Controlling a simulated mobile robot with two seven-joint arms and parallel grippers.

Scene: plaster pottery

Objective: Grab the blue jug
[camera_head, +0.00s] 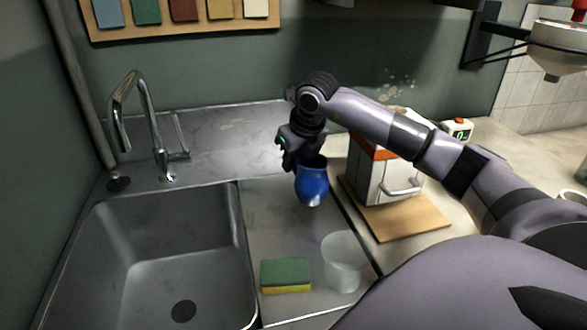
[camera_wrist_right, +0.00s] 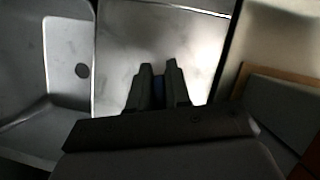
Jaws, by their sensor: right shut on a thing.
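The blue jug (camera_head: 312,184) is a small glossy jug at the back of the metal drainboard, right of the sink. My right gripper (camera_head: 298,166) reaches down to it from above and is shut on its upper left part. The fingers hide some of the jug's rim. In the right wrist view my gripper's two dark fingers (camera_wrist_right: 158,84) stand close together, with a bit of the blue jug (camera_wrist_right: 158,88) between them. I cannot tell whether the jug touches the drainboard. My left gripper is not in view.
A sink (camera_head: 150,260) with a tall tap (camera_head: 140,120) lies at the left. A sponge (camera_head: 286,276) and a translucent cup (camera_head: 343,262) stand on the front drainboard. A white box-like appliance (camera_head: 380,178) on a wooden board (camera_head: 400,222) stands close right of the jug.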

